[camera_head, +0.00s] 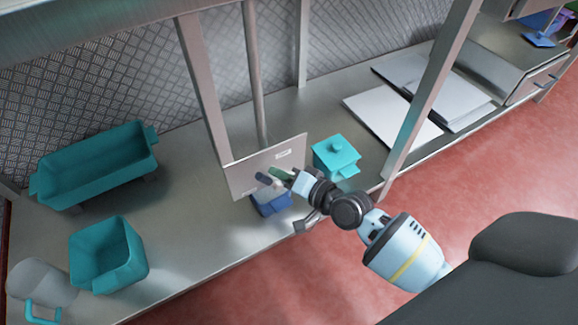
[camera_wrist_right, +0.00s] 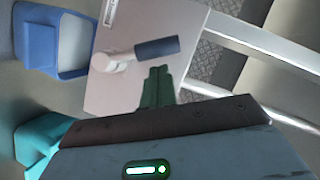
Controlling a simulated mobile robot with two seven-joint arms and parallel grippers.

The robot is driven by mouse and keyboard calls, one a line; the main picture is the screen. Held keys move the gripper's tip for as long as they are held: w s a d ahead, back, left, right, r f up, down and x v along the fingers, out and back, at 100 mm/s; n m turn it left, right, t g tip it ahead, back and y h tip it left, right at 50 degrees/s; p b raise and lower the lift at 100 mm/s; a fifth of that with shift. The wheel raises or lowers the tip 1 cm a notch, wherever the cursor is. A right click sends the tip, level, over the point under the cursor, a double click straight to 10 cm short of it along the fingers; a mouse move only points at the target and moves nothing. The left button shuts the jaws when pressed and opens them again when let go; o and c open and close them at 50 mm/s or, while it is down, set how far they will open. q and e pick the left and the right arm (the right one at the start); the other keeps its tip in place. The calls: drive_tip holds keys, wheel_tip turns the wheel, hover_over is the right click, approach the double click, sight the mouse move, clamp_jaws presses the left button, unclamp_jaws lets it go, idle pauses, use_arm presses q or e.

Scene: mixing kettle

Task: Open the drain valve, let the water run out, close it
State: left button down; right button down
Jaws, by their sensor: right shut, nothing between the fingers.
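A drain valve with a dark blue handle (camera_wrist_right: 157,48) on a pale grey stem sticks out from a light upright panel (camera_head: 250,172). In the wrist view the handle lies nearly level across the panel. My right gripper (camera_head: 280,173) is at the panel in the head view; its green fingers (camera_wrist_right: 157,74) are shut and empty. The fingertips are just below the handle in the wrist view; I cannot tell whether they touch it. A blue container (camera_head: 271,206) stands below the valve and also shows in the wrist view (camera_wrist_right: 52,40). No water is visible. My left gripper is not in view.
A teal lidded box (camera_head: 336,155) stands right of the panel. A long teal tub (camera_head: 95,172) and an open teal bin (camera_head: 118,260) are at the left. White boards (camera_head: 390,120) lie at the right. Metal posts (camera_head: 207,80) rise from the counter.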

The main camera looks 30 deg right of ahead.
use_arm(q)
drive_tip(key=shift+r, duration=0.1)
use_arm(e)
drive_tip(key=shift+a, duration=0.15)
use_arm(q)
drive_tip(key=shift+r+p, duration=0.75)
drive_tip(key=shift+p, duration=0.05)
use_arm(e)
drive_tip(key=shift+a+n, duration=0.25)
drive_tip(key=shift+n, duration=0.05)
